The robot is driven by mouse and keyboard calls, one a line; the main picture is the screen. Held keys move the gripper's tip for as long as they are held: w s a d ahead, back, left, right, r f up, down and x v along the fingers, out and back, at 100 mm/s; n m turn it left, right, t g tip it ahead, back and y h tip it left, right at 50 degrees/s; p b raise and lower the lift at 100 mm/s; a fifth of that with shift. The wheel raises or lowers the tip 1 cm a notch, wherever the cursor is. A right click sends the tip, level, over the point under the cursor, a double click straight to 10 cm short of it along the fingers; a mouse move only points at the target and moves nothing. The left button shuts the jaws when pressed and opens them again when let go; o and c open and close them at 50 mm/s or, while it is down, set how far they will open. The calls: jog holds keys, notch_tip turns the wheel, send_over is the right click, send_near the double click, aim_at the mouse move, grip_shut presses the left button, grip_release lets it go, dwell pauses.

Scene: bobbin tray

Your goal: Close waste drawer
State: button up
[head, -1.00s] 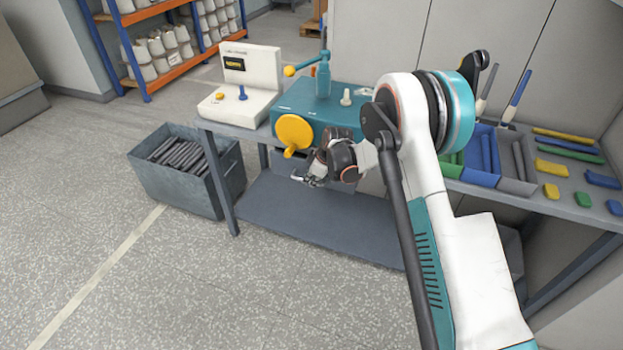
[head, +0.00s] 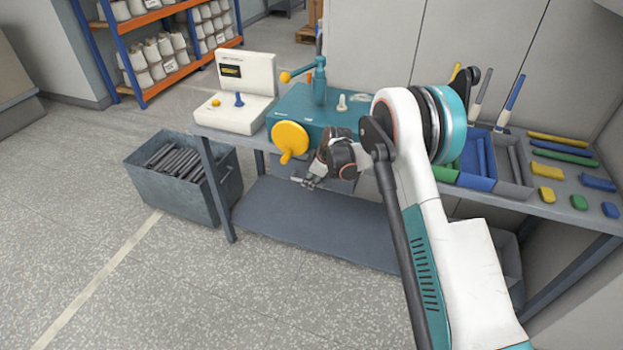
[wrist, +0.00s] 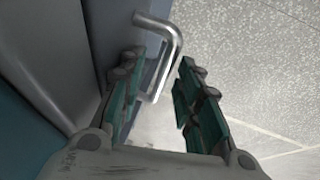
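The waste drawer appears as a grey front (wrist: 50,45) on the left of the wrist view, with a bent silver bar handle (wrist: 176,45) standing out from it. In the head view, part of the grey drawer (head: 284,168) shows under the teal machine, mostly hidden by my wrist. How far it stands out is unclear. My gripper (wrist: 160,62) is open, its two green-padded fingers apart with the handle's bar in the gap between them as seen by the wrist camera. I cannot tell whether a finger touches it. In the head view my gripper (head: 306,182) is small and low beside the drawer.
A teal machine with a yellow handwheel (head: 290,140) sits on the bench above my gripper. A grey bin (head: 180,200) of dark rods stands on the floor at left. The lower shelf (head: 315,222) is mostly bare. Floor in front is free.

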jog(key=v, duration=1.2)
jog(key=shift+r, duration=0.1)
jog(key=s+d+r+m+t+h, duration=0.1)
jog(key=s+d+r+m, duration=0.3)
jog(key=s+r, duration=0.55)
jog(key=s+d+r+m+t+h, duration=0.1)
jog(key=s+d+r+m, duration=0.3)
jog(key=s+r, duration=0.6)
jog(key=s+d+m, duration=0.3)
jog(key=s+d, duration=0.1)
jog(key=s, duration=0.7)
jog(key=s+d+m+t+h, duration=0.1)
jog(key=s+d+m, duration=0.2)
jog(key=s, duration=0.9)
jog(key=shift+d+r+t+h, duration=0.3)
jog(key=shift+d+r, duration=0.1)
jog(key=shift+d, duration=0.5)
